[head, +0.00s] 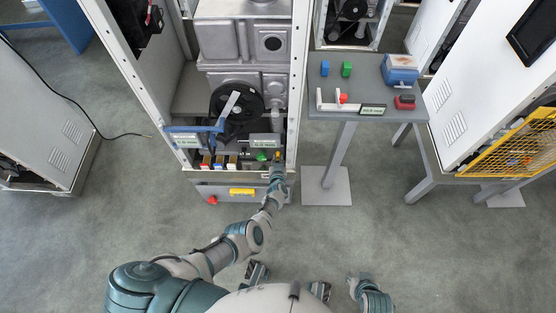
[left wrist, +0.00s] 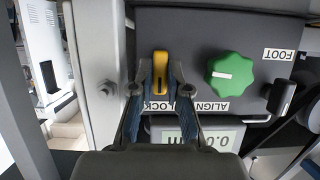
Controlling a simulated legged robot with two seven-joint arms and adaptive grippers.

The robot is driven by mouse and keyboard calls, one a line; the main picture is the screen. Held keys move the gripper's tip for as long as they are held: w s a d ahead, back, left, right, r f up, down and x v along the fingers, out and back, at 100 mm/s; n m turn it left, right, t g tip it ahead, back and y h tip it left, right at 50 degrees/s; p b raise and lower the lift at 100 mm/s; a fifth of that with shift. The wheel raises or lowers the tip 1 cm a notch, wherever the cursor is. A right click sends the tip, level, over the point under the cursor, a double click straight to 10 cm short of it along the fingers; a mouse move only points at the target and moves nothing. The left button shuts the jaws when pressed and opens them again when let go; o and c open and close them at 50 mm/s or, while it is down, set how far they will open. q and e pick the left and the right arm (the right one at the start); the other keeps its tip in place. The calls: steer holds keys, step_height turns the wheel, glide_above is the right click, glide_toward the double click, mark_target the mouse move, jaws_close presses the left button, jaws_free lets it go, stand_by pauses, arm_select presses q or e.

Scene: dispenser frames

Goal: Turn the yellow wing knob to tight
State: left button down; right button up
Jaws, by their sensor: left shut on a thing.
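The yellow wing knob (left wrist: 160,73) is on a dark panel in the left wrist view, its wing pointing up and down the picture. My left gripper (left wrist: 157,88) has one finger on each side of the wing and is shut on it. In the head view, my left gripper (head: 277,167) is at the lower right of the open machine frame, over the small yellow knob (head: 278,155). An upside-down ALIGN LOCK label is beside the knob, partly hidden by a finger. My right gripper (head: 356,284) is low in the head view, away from the machine; its fingers are unclear.
A green knob (left wrist: 232,74) is right of the yellow one, with a display (left wrist: 200,138) below. A pale frame post (left wrist: 97,60) stands close on the left. A grey side table (head: 335,110) with coloured blocks stands right of the machine. The floor in front is open.

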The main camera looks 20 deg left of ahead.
arm_select(q)
steer(key=shift+w, duration=0.1)
steer(key=c, duration=1.1)
jaws_free()
steer(key=shift+c, duration=0.2)
